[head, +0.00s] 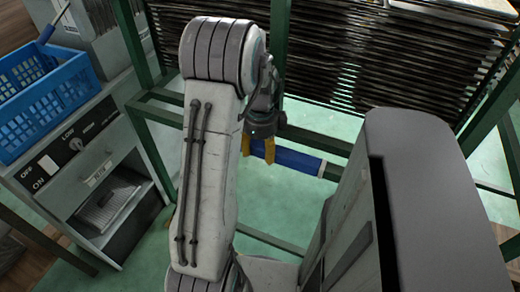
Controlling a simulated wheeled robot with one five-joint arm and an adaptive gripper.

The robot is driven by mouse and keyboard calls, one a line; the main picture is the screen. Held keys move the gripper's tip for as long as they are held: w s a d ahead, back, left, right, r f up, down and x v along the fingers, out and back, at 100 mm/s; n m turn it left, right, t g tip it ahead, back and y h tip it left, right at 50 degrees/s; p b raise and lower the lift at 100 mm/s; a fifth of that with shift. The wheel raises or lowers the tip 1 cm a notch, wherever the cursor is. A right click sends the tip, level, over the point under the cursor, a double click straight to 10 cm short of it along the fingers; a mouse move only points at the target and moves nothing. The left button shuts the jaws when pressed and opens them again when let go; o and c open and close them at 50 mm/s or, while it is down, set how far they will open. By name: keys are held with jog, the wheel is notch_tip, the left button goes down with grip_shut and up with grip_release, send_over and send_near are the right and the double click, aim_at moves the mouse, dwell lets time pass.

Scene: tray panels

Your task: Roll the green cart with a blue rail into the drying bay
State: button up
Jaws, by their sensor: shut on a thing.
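The green cart (161,119) is a tall metal frame that stands in front of me, with dark stacked trays in its upper part. Its blue rail (297,160) is a short horizontal bar at the near side, partly hidden by my arm and gripper. My gripper (258,152) has yellow fingertips and is shut on the blue rail. My arm covers part of the cart's left side. I cannot make out the drying bay in this view.
A grey cabinet (112,178) with a switch panel and an open lower shelf stands close on the left. A blue basket (42,105) sits on it. Pale green floor (150,262) shows below the cart. Wooden floor shows at the left and right edges.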

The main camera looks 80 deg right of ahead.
jog(key=shift+s+d, duration=0.2)
jog(key=shift+d, duration=0.6)
jog(key=o, duration=1.3)
jog(key=shift+a, duration=0.1)
notch_tip(320, 180, up, 12)
jog(key=shift+r, duration=0.1)
